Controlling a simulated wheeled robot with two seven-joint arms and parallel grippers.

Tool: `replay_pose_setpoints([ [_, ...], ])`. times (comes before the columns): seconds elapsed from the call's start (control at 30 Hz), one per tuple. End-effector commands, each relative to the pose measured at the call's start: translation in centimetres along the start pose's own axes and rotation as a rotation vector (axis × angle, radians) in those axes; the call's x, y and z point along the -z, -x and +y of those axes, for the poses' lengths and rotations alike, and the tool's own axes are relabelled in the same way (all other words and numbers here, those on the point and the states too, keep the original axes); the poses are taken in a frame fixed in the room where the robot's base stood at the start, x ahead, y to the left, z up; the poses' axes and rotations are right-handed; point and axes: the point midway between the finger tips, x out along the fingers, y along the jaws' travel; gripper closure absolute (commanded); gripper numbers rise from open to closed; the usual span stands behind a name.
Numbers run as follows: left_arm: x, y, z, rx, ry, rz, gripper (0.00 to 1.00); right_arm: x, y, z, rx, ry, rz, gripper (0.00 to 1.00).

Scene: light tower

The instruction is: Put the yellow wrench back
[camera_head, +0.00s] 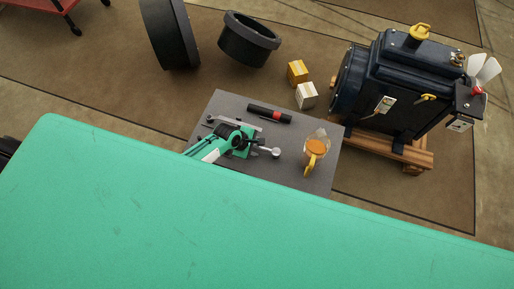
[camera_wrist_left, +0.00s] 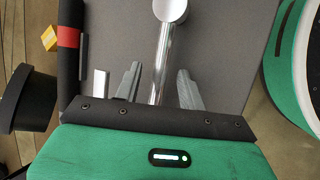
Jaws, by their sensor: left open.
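My left gripper (camera_head: 256,143) is over the grey tabletop (camera_head: 232,103). In the left wrist view its two grey fingers are apart, and the gripper (camera_wrist_left: 157,88) is open. A chrome rod with a round end (camera_wrist_left: 158,55) shows between the fingers; no grip on it is seen. The round end also shows right of the gripper in the head view (camera_head: 275,152). I cannot make out a yellow wrench for certain. A container with orange contents and a yellow handle (camera_head: 316,146) stands at the tabletop's right side. My right gripper is not in view.
A black cylinder with a red band (camera_head: 269,114) lies at the tabletop's back edge. A dark machine (camera_head: 400,85) with yellow handles stands on a wooden base to the right. A yellow box (camera_head: 297,71), a white box (camera_head: 306,95) and dark round containers (camera_head: 246,40) are behind.

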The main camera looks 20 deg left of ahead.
Motion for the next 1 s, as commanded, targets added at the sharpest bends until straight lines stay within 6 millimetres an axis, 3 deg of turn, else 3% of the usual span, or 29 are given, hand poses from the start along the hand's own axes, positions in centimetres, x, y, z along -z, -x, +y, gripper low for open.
replay_pose_setpoints([
  [0.23, 0.0, -0.1, 0.0, 0.0, 0.0, 0.0, 0.59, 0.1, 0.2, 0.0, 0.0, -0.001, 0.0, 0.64],
  [0.43, 0.0, -0.1, 0.0, 0.0, 0.0, 0.0, 0.99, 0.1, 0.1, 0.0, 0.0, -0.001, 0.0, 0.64],
  [1.0, -0.4, 0.8, 0.5, -0.002, 0.0, -0.001, 1.0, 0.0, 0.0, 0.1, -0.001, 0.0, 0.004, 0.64],
])
